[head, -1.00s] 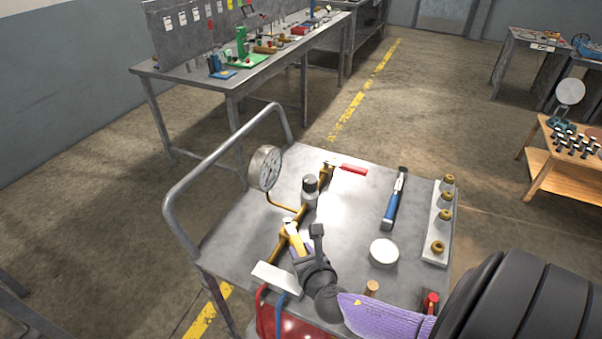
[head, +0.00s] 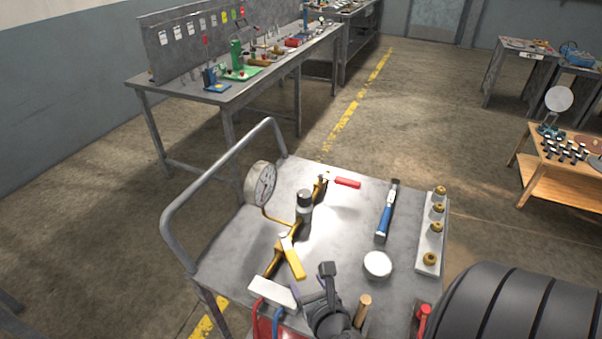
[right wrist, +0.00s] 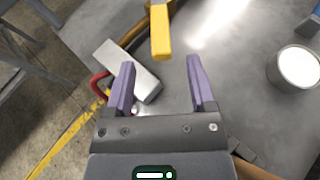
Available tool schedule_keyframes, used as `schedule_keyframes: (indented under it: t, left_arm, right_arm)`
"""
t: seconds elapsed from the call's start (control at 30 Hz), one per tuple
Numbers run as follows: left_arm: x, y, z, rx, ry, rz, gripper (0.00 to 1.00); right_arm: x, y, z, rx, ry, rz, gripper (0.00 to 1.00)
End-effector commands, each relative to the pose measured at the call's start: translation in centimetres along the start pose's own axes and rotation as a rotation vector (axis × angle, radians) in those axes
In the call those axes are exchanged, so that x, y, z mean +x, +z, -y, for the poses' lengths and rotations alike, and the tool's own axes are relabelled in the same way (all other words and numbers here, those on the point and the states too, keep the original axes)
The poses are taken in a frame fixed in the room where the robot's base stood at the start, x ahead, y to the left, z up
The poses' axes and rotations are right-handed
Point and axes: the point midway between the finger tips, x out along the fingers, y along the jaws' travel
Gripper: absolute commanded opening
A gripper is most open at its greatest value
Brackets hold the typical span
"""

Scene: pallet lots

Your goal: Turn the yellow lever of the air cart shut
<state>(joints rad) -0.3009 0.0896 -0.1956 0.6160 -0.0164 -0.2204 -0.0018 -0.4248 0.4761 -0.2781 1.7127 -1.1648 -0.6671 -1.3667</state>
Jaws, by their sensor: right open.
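The yellow lever (head: 293,258) sits on the brass pipe (head: 275,263) of the air cart (head: 340,225). It points towards the near right, crosswise to the pipe. In the right wrist view the lever's end (right wrist: 161,38) lies just beyond the fingertips, between their lines. My right gripper (right wrist: 160,66) is open and empty, its purple fingers apart from the lever. In the head view the right gripper (head: 309,292) is at the cart's near side, partly hidden by its own wrist. My left gripper is not in view.
A round gauge (head: 261,184) and a red-handled valve (head: 347,183) are on the pipe line. A white block (head: 273,293), a white round tin (head: 378,264), a blue-handled tool (head: 385,218) and a strip with brass fittings (head: 431,245) surround the lever. A cart handle (head: 205,178) rises at left.

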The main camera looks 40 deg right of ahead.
Motion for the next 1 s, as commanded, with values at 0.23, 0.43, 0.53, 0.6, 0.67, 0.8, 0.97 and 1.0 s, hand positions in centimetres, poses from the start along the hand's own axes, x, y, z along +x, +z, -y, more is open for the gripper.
schedule_keyframes:
  t: [0.23,0.43,0.53,0.6,0.67,0.8,0.97,1.0]
  left_arm:
    - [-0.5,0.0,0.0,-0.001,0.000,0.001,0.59]
    - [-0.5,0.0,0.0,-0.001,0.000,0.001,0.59]
    - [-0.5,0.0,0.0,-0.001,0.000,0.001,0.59]
    - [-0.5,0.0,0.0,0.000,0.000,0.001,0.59]
    - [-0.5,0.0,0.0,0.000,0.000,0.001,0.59]
    - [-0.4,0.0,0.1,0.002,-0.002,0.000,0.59]
    - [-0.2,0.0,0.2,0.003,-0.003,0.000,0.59]
    - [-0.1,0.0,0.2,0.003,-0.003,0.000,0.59]
  right_arm:
    - [-2.3,0.0,0.0,0.001,0.000,0.000,0.71]
    - [-2.3,0.0,0.0,0.004,-0.001,0.000,0.64]
    - [-2.6,0.4,0.0,0.189,-0.053,-0.013,0.43]
    - [-3.3,0.8,0.2,0.494,-0.144,-0.039,0.28]
    - [-4.2,0.7,0.2,0.801,-0.242,-0.074,0.16]
    - [-6.7,-0.4,-0.8,1.427,-0.479,-0.173,0.00]
    - [-9.7,-2.4,-3.4,1.960,-0.772,-0.309,0.00]
    - [-10.3,-3.1,-4.2,2.068,-0.856,-0.346,0.00]
